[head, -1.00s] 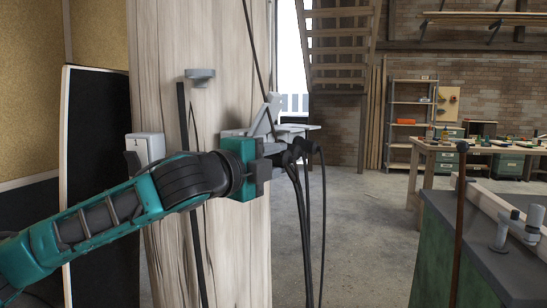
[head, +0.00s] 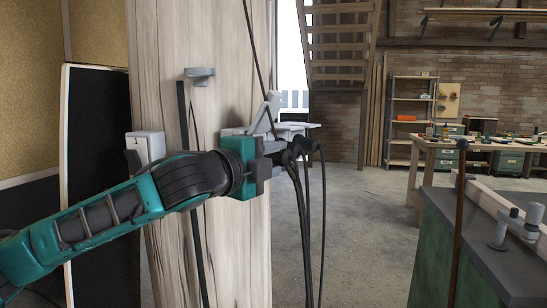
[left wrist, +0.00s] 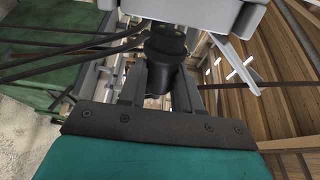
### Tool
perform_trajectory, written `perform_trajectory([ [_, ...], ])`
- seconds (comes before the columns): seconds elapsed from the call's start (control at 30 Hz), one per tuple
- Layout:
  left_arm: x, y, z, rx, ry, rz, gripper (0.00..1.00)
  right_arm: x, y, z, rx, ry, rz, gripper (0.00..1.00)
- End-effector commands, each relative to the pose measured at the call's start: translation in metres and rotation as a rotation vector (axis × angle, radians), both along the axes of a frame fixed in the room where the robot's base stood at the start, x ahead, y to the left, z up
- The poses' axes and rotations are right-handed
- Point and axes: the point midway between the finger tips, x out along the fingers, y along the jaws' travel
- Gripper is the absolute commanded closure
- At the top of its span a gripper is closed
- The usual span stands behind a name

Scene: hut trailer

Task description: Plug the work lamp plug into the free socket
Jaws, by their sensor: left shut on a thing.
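A grey socket box (head: 297,127) with its lid raised is mounted on the wooden post. Black plugs with hanging cables crowd its underside. My left gripper (head: 281,158) is just below the box, shut on a black plug, the work lamp plug (left wrist: 167,52). In the left wrist view the plug sits between the fingers of my left gripper (left wrist: 160,85), its top close against the grey socket box (left wrist: 195,12). I cannot tell whether it is seated in a socket. The socket openings are hidden. My right gripper is not in view.
The wooden post (head: 235,250) stands right behind my left arm, with a white switch box (head: 147,147) on its left. Other black cables (head: 322,225) hang beside the gripper. A green bench (head: 440,250) stands at the right. The floor between is clear.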

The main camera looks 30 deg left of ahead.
Motion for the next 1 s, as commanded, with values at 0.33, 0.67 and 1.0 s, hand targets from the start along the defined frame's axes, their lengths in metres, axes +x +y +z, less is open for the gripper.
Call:
perform_trajectory([
  [0.33, 0.001, 0.007, 0.0, 0.0, 0.0, 0.002, 0.98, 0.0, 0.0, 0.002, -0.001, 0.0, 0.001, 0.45],
  [0.67, 0.002, 0.013, 0.0, 0.0, 0.001, 0.001, 0.98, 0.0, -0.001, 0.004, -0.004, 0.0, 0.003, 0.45],
  [1.0, 0.003, 0.02, 0.0, 0.0, 0.001, 0.002, 0.98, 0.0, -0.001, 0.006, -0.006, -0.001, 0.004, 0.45],
])
